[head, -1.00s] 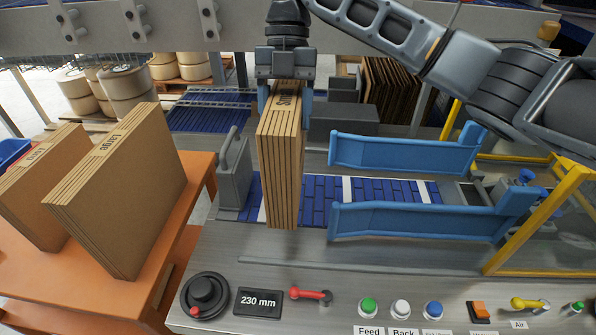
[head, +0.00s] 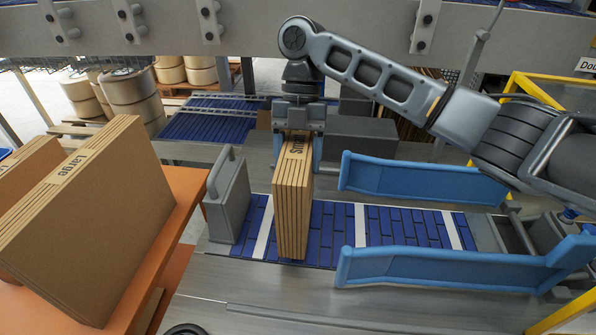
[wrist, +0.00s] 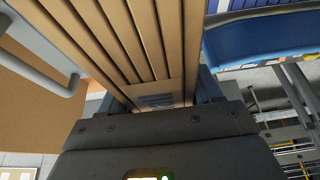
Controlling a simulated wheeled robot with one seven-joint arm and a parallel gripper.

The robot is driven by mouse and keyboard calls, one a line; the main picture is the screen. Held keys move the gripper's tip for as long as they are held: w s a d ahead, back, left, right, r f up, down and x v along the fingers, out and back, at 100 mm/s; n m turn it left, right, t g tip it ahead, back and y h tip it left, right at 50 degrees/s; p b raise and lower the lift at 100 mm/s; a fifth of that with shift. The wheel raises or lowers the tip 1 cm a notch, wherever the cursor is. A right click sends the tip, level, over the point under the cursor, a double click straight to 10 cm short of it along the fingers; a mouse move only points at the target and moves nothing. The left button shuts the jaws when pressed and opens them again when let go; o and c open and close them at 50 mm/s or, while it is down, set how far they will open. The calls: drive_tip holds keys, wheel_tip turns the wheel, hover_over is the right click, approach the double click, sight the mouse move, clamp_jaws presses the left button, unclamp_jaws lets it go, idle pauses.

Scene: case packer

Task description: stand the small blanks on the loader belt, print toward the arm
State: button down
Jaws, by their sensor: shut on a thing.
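My gripper (head: 298,150) is shut on a bundle of small brown cardboard blanks (head: 291,205), gripped at its top. The bundle is upright, with its layered edges facing the head camera and dark print on its top edge. Its lower end is over or on the blue loader belt (head: 330,225); I cannot tell whether it touches. In the wrist view the blanks (wrist: 135,40) run away from the jaws, with a printed patch near the gripper. A grey upright plate with a handle (head: 228,203) stands on the belt just left of the bundle.
Two blue guide rails (head: 425,180) (head: 440,267) flank the belt to the right. Bundles of large blanks (head: 95,215) stand on an orange table (head: 190,200) at the left. A yellow frame (head: 565,320) stands at the right. The belt between the rails is clear.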

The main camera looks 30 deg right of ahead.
drive_tip(key=shift+f, duration=1.75)
drive_tip(key=shift+f, duration=0.2)
drive_tip(key=shift+c, duration=1)
unclamp_jaws()
drive_tip(key=shift+r, duration=0.1)
drive_tip(key=v, duration=1.2)
drive_tip(key=shift+a+r+b, duration=0.1)
drive_tip(key=shift+r+b, duration=0.05)
drive_tip(key=shift+b, duration=0.2)
